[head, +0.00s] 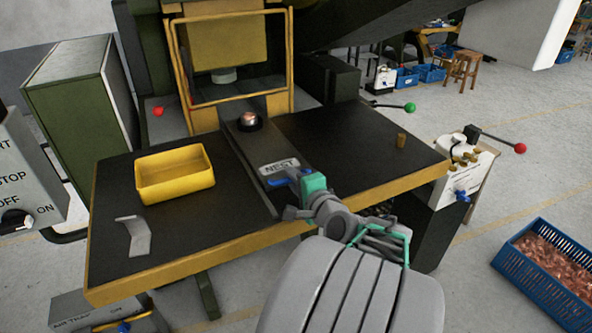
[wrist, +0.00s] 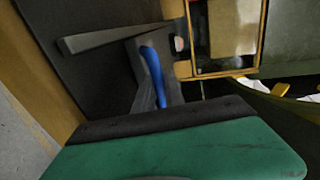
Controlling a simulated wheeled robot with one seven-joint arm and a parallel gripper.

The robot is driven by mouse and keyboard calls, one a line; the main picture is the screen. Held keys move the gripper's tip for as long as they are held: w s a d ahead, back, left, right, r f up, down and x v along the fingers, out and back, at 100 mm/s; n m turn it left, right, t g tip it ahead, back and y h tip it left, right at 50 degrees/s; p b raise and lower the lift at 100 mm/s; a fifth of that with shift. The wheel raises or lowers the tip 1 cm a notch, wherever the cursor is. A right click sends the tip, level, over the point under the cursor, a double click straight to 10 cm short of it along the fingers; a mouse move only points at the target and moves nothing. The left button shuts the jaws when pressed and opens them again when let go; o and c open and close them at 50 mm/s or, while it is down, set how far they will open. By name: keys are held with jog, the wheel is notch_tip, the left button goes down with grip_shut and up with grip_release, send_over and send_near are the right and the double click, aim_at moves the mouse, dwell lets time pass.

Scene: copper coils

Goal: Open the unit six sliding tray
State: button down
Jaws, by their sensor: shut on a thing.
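The sliding tray (head: 245,150) is a dark strip with a "NEST" label at its front end, running across the black table toward the yellow-framed press. A round copper-coloured piece (head: 249,118) sits at its far end. A blue handle (head: 276,183) is at the tray's front, partly hidden by my gripper (head: 300,182). The handle also shows in the wrist view (wrist: 153,76), beyond a large green finger (wrist: 180,150). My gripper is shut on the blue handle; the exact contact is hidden.
A yellow bin (head: 174,174) and a bent grey metal piece (head: 136,236) lie on the table's left side. The yellow table edge (head: 200,262) runs along the front. A blue crate of copper (head: 548,268) is on the floor.

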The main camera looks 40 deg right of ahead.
jog(key=shift+s+a, duration=0.1)
jog(key=shift+s, duration=0.3)
jog(key=c, duration=1.4)
grip_release()
jog(key=v, duration=0.6)
jog(key=shift+s+b, duration=0.3)
jog(key=shift+s, duration=0.15)
jog(key=shift+s+a+r, duration=0.15)
jog(key=shift+s+a, duration=0.05)
jog(key=shift+s, duration=0.2)
